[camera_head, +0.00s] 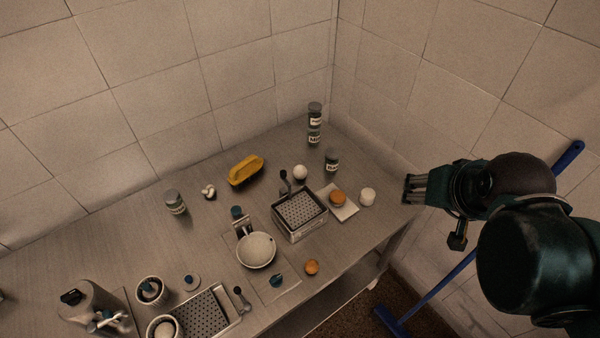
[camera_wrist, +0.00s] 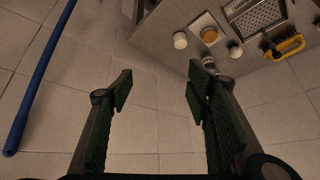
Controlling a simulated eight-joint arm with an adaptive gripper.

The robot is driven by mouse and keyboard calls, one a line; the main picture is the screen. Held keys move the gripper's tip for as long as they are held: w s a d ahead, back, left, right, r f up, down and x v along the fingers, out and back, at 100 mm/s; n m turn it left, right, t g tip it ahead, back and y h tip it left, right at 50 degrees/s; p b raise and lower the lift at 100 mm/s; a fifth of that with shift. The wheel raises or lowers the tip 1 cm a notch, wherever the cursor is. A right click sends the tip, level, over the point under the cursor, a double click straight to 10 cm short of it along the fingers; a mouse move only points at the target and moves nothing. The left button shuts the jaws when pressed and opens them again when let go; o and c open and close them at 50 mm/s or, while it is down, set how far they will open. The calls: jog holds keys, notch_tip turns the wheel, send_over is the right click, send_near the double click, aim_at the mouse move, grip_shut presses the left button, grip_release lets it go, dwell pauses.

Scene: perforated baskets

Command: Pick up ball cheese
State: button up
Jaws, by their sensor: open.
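Several round pieces could be the ball cheese; I cannot tell which. A white ball (camera_head: 367,196) sits on the table right of a small white board, and also shows in the wrist view (camera_wrist: 180,40). Another white ball (camera_head: 300,172) sits behind the perforated basket (camera_head: 300,231); it shows in the wrist view (camera_wrist: 235,51). An orange round piece (camera_head: 337,198) lies on the white board (camera_head: 349,211). A second orange ball (camera_head: 311,267) lies in front of the basket. My gripper (camera_head: 411,188) is open and empty, off the table's right end; its spread fingers show in the wrist view (camera_wrist: 160,80).
Jars (camera_head: 332,160) stand at the back corner near the walls. A yellow brush-like object (camera_head: 245,170) lies at the back. Bowls (camera_head: 257,251) and a perforated tray (camera_head: 204,315) stand further left. A blue-handled pole (camera_head: 440,284) leans right of the table.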

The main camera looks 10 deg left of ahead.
jog(key=w+a+m+g, duration=0.1)
jog(key=w+a+m, duration=0.4)
jog(key=w, duration=0.4)
jog(key=m+g, duration=0.3)
jog(key=m, duration=0.9)
send_over(299, 169)
jog(key=s, duration=0.1)
jog(key=f, duration=2.1)
jog(key=shift+s+d+p, duration=0.2)
jog(key=shift+p, duration=0.15)
jog(key=shift+a+f+m, duration=0.25)
jog(key=shift+f+m, duration=0.15)
jog(key=shift+f, duration=0.1)
jog(key=shift+x, duration=1.2)
jog(key=shift+f, duration=0.1)
